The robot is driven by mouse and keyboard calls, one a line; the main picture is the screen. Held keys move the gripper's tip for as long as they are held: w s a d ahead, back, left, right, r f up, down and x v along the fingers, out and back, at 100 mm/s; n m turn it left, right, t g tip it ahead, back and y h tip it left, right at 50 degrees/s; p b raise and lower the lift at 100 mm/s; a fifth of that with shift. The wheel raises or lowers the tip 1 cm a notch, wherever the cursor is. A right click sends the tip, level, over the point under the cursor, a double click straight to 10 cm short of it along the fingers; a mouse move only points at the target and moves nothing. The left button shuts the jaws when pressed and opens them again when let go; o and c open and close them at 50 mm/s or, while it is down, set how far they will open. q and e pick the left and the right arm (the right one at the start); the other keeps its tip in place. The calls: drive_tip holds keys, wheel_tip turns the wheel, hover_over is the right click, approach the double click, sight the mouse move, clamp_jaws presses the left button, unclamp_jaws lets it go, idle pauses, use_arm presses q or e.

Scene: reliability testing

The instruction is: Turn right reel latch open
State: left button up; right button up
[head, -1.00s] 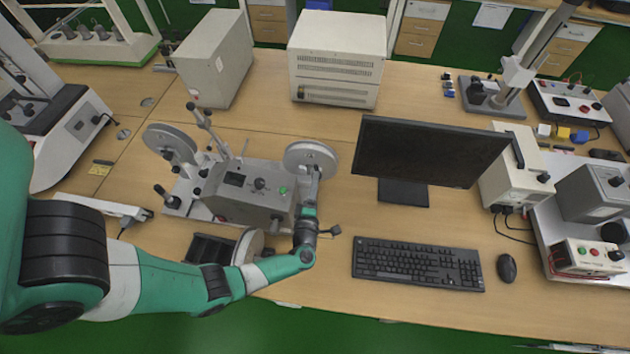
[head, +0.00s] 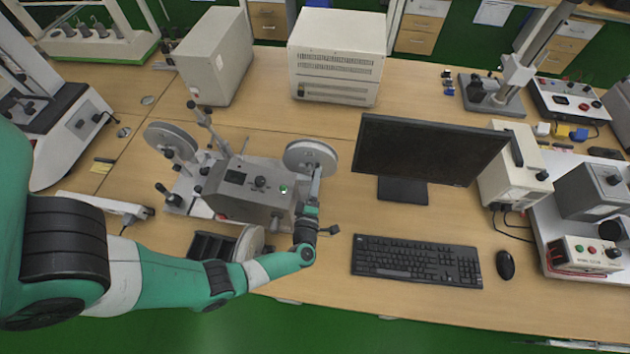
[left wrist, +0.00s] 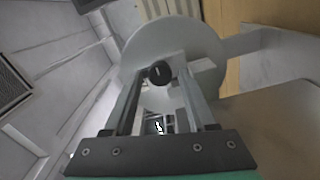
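The right reel (head: 312,157) is a pale grey disc on the right side of a grey winding machine (head: 247,190). It fills the upper middle of the left wrist view (left wrist: 205,45). A small black knob, the latch (left wrist: 160,73), sits at its hub. My left gripper (head: 316,176) is at the reel's front face. In the left wrist view its two fingers (left wrist: 160,82) stand apart on either side of the latch, with gaps visible. The latch is hidden in the head view. My right gripper is not in view.
The left reel (head: 171,142) is on the machine's other side. A monitor (head: 425,150) stands close on the right, with a keyboard (head: 416,262) and mouse (head: 505,265) in front. Grey boxes (head: 337,57) stand behind. Bare table lies between machine and keyboard.

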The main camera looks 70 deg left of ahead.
use_arm(q)
drive_tip(key=shift+o, duration=0.4)
drive_tip(key=v, duration=1.1)
drive_tip(key=shift+s+d+p, duration=0.2)
drive_tip(key=shift+d+p, duration=0.05)
drive_tip(key=shift+p, duration=0.2)
drive_tip(key=shift+a, duration=0.1)
